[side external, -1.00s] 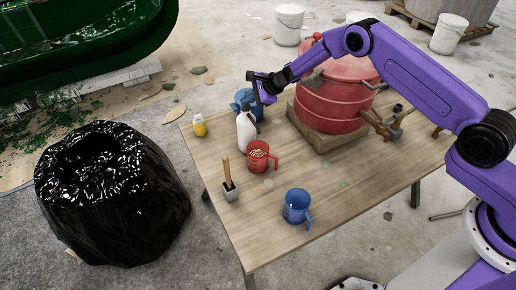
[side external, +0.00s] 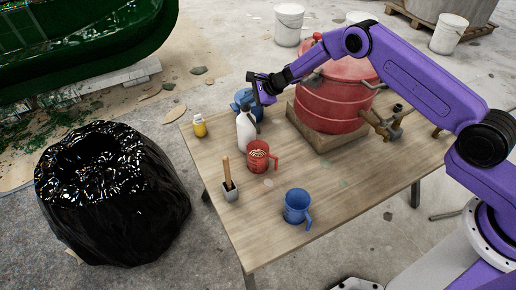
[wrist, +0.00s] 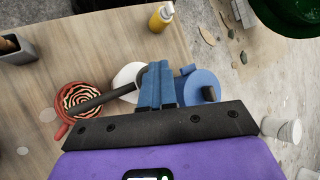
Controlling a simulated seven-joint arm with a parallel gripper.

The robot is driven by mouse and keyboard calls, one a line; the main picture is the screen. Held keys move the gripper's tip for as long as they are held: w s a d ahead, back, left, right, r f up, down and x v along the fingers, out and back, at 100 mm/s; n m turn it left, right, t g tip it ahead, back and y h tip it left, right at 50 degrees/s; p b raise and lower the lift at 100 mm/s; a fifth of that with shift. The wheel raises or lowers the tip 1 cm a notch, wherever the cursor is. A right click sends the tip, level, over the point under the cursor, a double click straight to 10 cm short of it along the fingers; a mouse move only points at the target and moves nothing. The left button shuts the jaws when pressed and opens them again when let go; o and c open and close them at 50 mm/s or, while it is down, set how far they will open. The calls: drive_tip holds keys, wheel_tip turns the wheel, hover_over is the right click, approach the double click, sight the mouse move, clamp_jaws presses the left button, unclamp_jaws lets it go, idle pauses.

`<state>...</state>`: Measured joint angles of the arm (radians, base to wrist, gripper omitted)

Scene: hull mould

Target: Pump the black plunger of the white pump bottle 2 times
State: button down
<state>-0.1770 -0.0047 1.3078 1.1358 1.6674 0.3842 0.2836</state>
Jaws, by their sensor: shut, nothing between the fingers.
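The white pump bottle (side external: 246,132) stands upright on the table, with its top close to my gripper. In the wrist view the white bottle (wrist: 129,75) is partly hidden behind my fingers. Its black plunger (wrist: 108,97) shows there as a long dark spout reaching over the red mug. My gripper (wrist: 156,68) is shut and empty, its blue fingers together beside the plunger's head. In the side view my gripper (side external: 259,100) is just above and right of the bottle top. I cannot tell whether the fingers touch the plunger.
A red mug (side external: 258,156) stands beside the bottle, and a blue jug (wrist: 201,86) close behind it. A red pressure pot (side external: 338,100) is to the right. A blue mug (side external: 296,204), brush holder (side external: 231,194) and yellow bottle (side external: 199,128) stand apart.

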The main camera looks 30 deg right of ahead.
sight(248, 108)
drive_tip(key=shift+s+r, duration=0.15)
drive_tip(key=shift+r, duration=2.4)
drive_tip(key=shift+s+a+r, duration=0.1)
drive_tip(key=shift+r, duration=0.1)
drive_tip(key=s+a+r+n+g, duration=0.2)
drive_tip(key=s+a+r+n, duration=0.15)
drive_tip(key=s, duration=0.25)
drive_tip(key=s+a+r+n+g+y, duration=0.1)
drive_tip(key=s+a+r+n, duration=0.1)
drive_tip(key=s+r+n, duration=0.3)
drive_tip(key=s+a+r+n+g, duration=0.2)
drive_tip(key=s+r+n, duration=0.1)
drive_tip(key=s, duration=0.4)
drive_tip(key=s+d+r+n+g+h, duration=0.1)
drive_tip(key=s+r+n+g, duration=0.3)
drive_tip(key=s, duration=0.7)
drive_tip(key=s+d+r+n+t+h, duration=0.1)
drive_tip(key=s+d+n+h, duration=0.4)
drive_tip(key=s+d+n, duration=1)
drive_tip(key=s+d+t, duration=0.1)
drive_tip(key=s+d, duration=0.6)
drive_tip(key=s, duration=0.3)
drive_tip(key=shift+s+r+n+h, duration=0.15)
drive_tip(key=shift+r+n+h, duration=0.1)
drive_tip(key=shift+n+h, duration=0.15)
